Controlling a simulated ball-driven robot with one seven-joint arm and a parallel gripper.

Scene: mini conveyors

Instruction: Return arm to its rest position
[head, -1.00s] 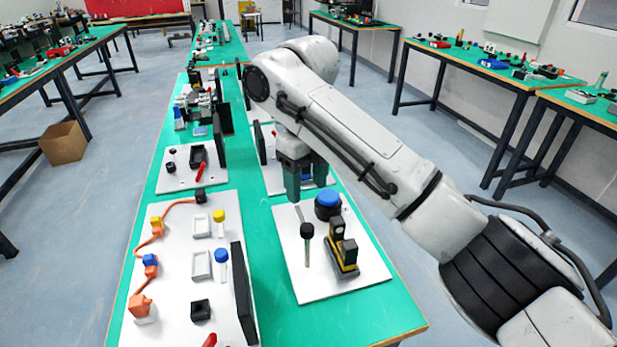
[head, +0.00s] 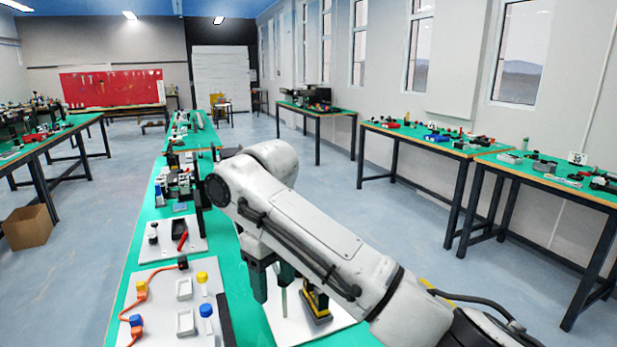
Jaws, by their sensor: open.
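My arm (head: 300,228) reaches in from the lower right across the green workbench, with its elbow-like bend up at the centre. My gripper (head: 272,283) hangs below the arm, pointing down, with its two dark fingers apart and nothing seen between them. It is over the white board (head: 285,325) at the bench's near right. A yellow and black device (head: 317,306) stands on that board just right of the fingers. The arm hides part of the board, and I cannot tell the gripper's exact height above it.
A white board with an orange cable (head: 139,290), a yellow knob (head: 202,277) and a blue knob (head: 206,310) lies at the near left. More devices line the long bench. Side tables (head: 440,146) stand right; a cardboard box (head: 28,227) is on the floor left. Blue floor lies between.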

